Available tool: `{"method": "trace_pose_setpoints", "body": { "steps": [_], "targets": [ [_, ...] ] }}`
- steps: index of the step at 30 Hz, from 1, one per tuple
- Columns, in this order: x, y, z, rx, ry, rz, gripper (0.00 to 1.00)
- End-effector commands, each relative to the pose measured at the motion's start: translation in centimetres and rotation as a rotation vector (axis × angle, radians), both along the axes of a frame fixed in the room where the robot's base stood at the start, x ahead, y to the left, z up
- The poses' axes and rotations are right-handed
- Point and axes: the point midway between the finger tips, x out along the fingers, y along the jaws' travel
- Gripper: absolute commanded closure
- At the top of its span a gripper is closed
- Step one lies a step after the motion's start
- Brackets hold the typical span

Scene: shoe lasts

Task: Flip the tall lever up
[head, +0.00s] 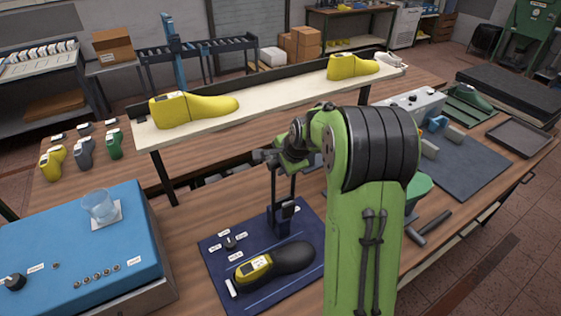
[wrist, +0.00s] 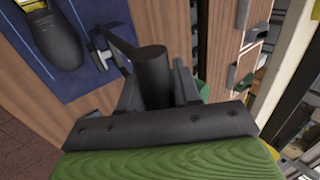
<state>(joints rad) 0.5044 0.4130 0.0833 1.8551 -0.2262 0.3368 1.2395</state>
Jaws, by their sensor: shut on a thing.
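The tall lever (head: 293,188) is dark and rises from a dark block (head: 284,216) at the back right of a dark blue board (head: 215,262). In the head view my gripper (head: 268,157) is at its upper end, partly hidden by my green arm. In the wrist view a thick dark grip (wrist: 152,66) of the lever sits between the fingers of my gripper (wrist: 157,88), which is shut on it. A dark bar runs from the grip towards the board (wrist: 88,12). The lever's exact tilt is hard to tell.
A yellow and black shoe last (head: 290,258) and a small knob (head: 230,242) are on the board. A raised cream shelf (head: 270,98) with yellow lasts runs behind my gripper. A blue box (head: 60,235) with a glass (head: 98,207) stands at left.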

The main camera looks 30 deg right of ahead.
Motion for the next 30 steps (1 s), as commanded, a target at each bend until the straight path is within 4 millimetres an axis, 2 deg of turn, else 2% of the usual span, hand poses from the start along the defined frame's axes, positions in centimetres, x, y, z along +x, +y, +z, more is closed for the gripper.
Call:
{"method": "trace_pose_setpoints", "body": {
  "steps": [1, 5, 6, 9, 20, 23, 30],
  "targets": [
    [-0.4, 0.1, -0.8, 0.007, 0.021, -0.001, 1.0],
    [-0.4, 0.1, -0.8, 0.007, 0.021, -0.001, 1.0],
    [-0.4, 0.1, -0.8, 0.007, 0.021, -0.001, 0.62],
    [-0.3, 0.1, -0.6, 0.006, 0.017, -0.001, 0.48],
    [-0.5, 0.0, 0.3, 0.003, 0.007, -0.001, 0.48],
    [-1.5, -0.1, 2.0, 0.0, 0.004, -0.001, 0.48],
    [-5.3, -0.2, 7.8, 0.0, 0.004, -0.004, 0.48]
  ]
}}
